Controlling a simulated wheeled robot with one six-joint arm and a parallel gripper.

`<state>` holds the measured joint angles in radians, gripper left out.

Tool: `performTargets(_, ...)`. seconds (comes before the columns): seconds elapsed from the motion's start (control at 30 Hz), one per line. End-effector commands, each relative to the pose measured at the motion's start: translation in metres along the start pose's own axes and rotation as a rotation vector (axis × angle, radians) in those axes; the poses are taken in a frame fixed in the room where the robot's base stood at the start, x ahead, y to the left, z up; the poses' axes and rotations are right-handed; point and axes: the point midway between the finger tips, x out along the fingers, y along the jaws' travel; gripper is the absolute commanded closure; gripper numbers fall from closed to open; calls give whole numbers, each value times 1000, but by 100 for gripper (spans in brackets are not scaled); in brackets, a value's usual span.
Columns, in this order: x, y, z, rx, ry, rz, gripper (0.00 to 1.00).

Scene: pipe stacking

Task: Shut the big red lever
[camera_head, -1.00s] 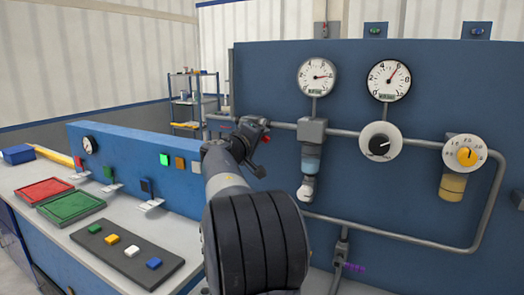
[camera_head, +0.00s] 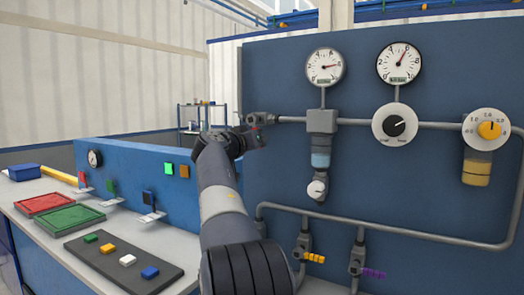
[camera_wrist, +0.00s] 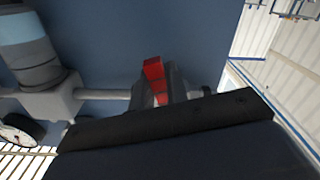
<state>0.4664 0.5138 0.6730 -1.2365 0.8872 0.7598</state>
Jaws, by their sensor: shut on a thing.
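The big red lever (camera_wrist: 154,69) shows in the wrist view as a red bar beside the grey pipe on the blue panel. My gripper (camera_wrist: 172,92) is at the lever and shut on it. My gripper's dark body fills the lower part of that view and hides the rest of the lever. In the head view my gripper (camera_head: 252,137) is at the left end of the upper pipe, with only a small bit of red showing there. The lever's exact angle cannot be told.
The blue panel carries two gauges (camera_head: 325,67), a black knob (camera_head: 395,126) and a yellow dial (camera_head: 489,130). Lower valves have an orange handle (camera_head: 314,258) and a purple handle (camera_head: 373,273). A bench with red and green trays (camera_head: 68,220) stands at left.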

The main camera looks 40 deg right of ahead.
Motion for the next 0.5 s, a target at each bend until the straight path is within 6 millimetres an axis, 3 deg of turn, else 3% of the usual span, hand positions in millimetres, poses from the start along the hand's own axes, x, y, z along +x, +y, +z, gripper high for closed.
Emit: performTargets(0.5, 0, -18, -1, 288, -3, 0, 100)
